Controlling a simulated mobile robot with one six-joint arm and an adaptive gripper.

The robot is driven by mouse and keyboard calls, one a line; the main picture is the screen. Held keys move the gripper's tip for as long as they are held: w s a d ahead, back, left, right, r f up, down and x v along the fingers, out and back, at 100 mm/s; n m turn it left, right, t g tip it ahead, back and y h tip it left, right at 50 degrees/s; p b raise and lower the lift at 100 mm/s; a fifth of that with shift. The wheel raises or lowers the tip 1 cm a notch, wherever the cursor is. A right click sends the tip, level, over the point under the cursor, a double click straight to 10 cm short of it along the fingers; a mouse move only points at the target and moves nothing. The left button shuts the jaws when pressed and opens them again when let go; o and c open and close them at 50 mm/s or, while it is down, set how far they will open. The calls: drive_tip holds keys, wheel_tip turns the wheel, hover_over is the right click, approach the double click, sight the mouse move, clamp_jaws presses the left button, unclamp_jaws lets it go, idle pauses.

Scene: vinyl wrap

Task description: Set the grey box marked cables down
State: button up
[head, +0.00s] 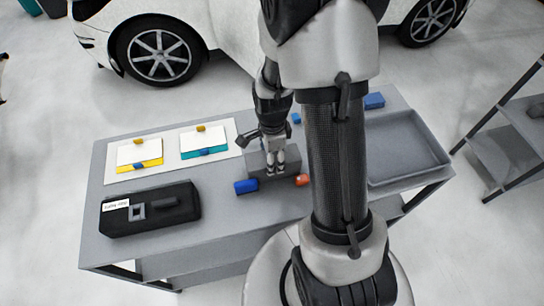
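The grey box (258,172) is at the middle of the grey table. My gripper (276,168) points down at it, and its fingers overlap the box's middle and look closed on it. The box looks level and is at or just above the tabletop; I cannot tell whether its underside touches. No cables marking is readable on it from here. The far side of the box is partly hidden by the gripper.
A blue block (245,187) and an orange piece (302,180) lie close beside the box. A white mat (170,150) with yellow and teal pads is at the back left. A black case (150,212) lies front left. A grey tray (405,150) is at the right.

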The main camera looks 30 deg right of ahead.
drive_tip(key=o, duration=1.1)
drive_tip(key=shift+f, duration=0.2)
drive_tip(key=o, duration=0.5)
drive_tip(key=shift+c, duration=0.2)
